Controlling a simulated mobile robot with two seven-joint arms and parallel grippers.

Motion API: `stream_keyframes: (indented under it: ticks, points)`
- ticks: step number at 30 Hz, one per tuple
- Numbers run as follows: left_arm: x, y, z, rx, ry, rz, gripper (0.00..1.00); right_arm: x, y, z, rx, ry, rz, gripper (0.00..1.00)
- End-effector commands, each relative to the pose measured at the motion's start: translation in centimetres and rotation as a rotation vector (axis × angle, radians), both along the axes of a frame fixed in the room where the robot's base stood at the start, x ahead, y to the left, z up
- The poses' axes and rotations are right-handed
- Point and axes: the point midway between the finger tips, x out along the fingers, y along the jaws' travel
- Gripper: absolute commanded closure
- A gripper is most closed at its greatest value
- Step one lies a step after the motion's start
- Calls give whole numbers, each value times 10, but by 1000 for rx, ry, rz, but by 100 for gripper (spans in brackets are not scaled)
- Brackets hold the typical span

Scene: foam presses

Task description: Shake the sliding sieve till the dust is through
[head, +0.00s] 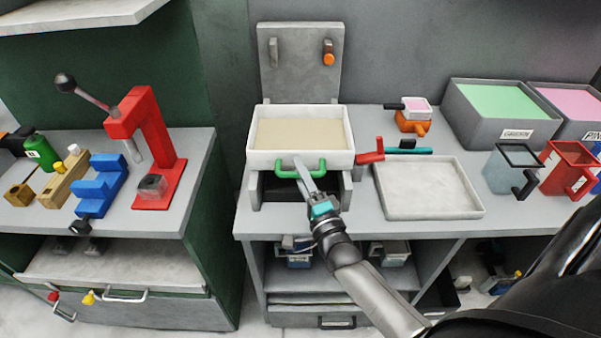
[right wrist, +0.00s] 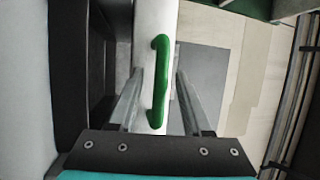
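The sliding sieve (head: 258,158) is a white rectangular box on a grey stand (head: 345,190) on the middle bench. A level beige layer of dust (head: 302,134) lies inside it. A green handle (head: 285,170) is on its front wall. My right gripper (head: 302,168) reaches the handle from the front. In the right wrist view the fingers stand apart on either side of the green handle (right wrist: 160,80), with a gap visible at each side. The space under the sieve is dark, and what is in it is hidden. My left gripper is not in view.
A white tray (head: 428,212) lies right of the sieve, with a red-handled tool (head: 370,156) beside it. Grey bins (head: 490,131) and jugs (head: 512,170) stand farther right. A red lever press (head: 150,130) stands on the left bench. An upright grey panel (head: 300,80) rises behind the sieve.

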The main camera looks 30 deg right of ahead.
Motion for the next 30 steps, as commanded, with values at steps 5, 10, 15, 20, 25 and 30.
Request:
stream_keyframes:
  ticks: [5, 10, 15, 20, 25, 30]
  points:
    - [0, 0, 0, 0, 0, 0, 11, 0, 0, 0, 0, -1, 0, 50]
    - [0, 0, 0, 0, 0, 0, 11, -5, 1, -1, -1, 0, 0, 50]
    - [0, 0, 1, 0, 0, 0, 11, -27, 4, -5, 0, 2, 1, 50]
    - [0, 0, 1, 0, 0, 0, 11, -57, 9, -12, 1, 5, 1, 50]
    - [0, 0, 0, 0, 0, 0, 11, -90, 13, -18, 0, 4, 1, 50]
    - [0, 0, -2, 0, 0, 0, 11, -120, 18, -23, -1, 3, 1, 50]
